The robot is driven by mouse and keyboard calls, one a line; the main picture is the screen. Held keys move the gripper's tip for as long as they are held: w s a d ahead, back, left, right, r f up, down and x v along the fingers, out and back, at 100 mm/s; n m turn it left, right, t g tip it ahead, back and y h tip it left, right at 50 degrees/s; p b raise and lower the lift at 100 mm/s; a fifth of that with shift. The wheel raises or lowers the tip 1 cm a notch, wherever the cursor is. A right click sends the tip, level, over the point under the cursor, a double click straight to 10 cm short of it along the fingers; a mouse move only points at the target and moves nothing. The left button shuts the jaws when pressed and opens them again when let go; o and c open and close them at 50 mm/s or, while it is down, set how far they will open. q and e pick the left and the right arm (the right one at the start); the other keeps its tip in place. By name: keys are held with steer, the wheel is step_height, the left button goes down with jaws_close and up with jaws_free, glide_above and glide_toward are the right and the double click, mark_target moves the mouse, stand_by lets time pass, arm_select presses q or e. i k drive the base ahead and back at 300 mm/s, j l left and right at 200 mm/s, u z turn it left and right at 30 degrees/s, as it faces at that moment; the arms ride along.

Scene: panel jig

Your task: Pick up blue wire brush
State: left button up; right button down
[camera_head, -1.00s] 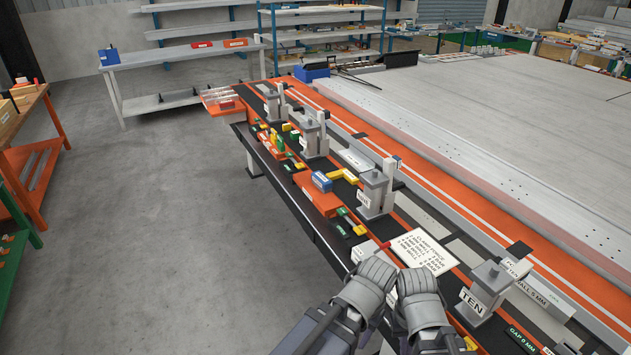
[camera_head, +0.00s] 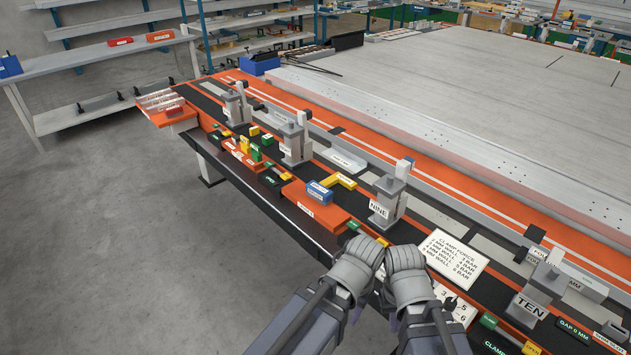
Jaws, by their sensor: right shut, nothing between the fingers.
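A blue block with a pale label (camera_head: 320,192) lies on an orange box (camera_head: 314,207) on the near side of the jig bench. I cannot tell at this size whether it is the blue wire brush; no bristles show. My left gripper (camera_head: 361,260) and my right gripper (camera_head: 406,262) are side by side at the lower middle, nearer to me and right of the blue block, apart from it. The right gripper is shut and empty. The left fingers are hidden behind its own body.
A yellow L-shaped piece (camera_head: 340,181) lies beside the blue block. The grey clamp post marked NINE (camera_head: 386,205) stands to its right, and the post marked TEN (camera_head: 537,295) is further right. A printed card (camera_head: 450,253) lies beyond my grippers. Floor on the left is clear.

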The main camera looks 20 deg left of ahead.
mark_target(317, 192)
steer(key=i+j+z, duration=0.15)
steer(key=i+j, duration=0.2)
steer(key=i+j+z, duration=0.1)
steer(key=i+j, duration=0.2)
steer(key=j, duration=0.15)
steer(key=i+j+z, duration=0.15)
steer(key=i+j, duration=0.2)
steer(key=j, duration=0.1)
